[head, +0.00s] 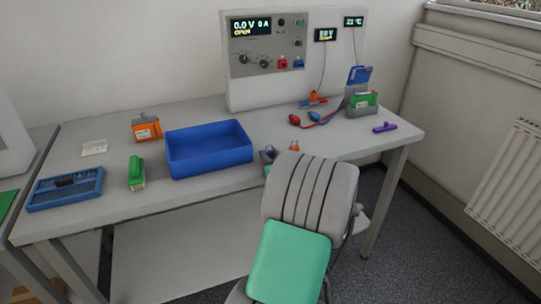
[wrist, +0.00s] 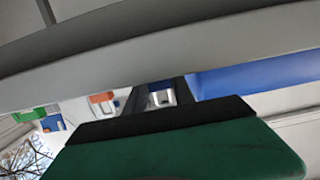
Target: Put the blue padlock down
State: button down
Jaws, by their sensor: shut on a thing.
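My gripper (head: 281,153) is at the front edge of the bench, right of the blue bin, and mostly hidden behind my grey and green arm. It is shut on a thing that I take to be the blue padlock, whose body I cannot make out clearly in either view. In the wrist view a small silvery, loop-like part (wrist: 162,97) shows against black, beyond a large green and black surface. I cannot tell whether the held thing touches the bench.
The bench (head: 215,195) holds a blue bin (head: 210,165), orange battery (head: 146,127), green block (head: 136,172), blue tray (head: 66,188), white card (head: 94,147) and purple piece (head: 384,127). A battery holder (head: 362,103) with red and blue leads stands back right. The cycler panel (head: 268,45) stands behind.

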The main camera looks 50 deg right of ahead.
jog(key=shift+f+b, duration=0.15)
jog(key=shift+b, duration=0.15)
jog(key=c, duration=1.1)
grip_release()
jog(key=shift+o, duration=0.2)
jog(key=shift+r, duration=0.2)
jog(key=shift+s+a+r+p, duration=0.1)
jog(key=shift+s+p, duration=0.05)
jog(key=shift+p, duration=0.25)
jog(key=b+v, duration=0.1)
jog(key=v, duration=1)
jog(key=shift+s+a, duration=0.2)
jog(key=shift+s, duration=0.15)
